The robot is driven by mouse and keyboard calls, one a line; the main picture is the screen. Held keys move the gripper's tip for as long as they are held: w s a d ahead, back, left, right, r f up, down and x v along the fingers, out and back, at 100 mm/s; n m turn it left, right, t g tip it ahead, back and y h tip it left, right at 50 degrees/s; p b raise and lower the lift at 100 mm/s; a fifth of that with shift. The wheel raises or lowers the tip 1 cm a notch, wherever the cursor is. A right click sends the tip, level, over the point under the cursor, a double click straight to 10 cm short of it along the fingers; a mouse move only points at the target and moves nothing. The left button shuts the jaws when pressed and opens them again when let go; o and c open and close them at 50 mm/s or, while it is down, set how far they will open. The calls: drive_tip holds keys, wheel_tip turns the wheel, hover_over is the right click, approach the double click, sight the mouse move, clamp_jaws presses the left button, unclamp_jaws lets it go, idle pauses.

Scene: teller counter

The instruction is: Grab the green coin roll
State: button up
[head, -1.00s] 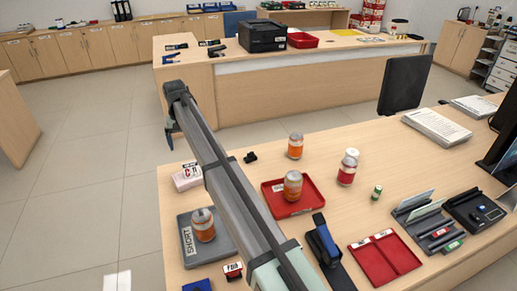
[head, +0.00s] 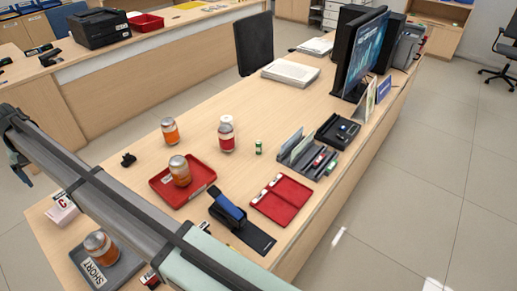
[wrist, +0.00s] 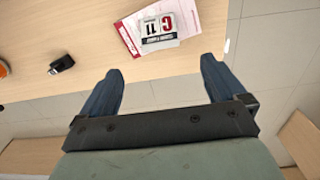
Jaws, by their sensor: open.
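A small green coin roll with a pale end (head: 259,147) stands upright on the counter in the head view, right of a white-capped jar. Another small green piece (head: 331,168) lies in the dark grey organizer, beside a red one; I cannot tell for sure whether it is a coin roll. My gripper (wrist: 162,68) is open and empty in the wrist view, its two blue fingers wide apart. In the head view my gripper (head: 18,170) is at the far left edge, well away from both green pieces. No green roll shows in the wrist view.
Jars stand on the counter, one in a red tray (head: 207,190), one on a grey tray (head: 121,270). A date block (wrist: 158,27) is ahead of my fingers.

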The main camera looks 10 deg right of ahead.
drive_tip(key=c, duration=0.7)
drive_tip(key=shift+c, duration=0.2)
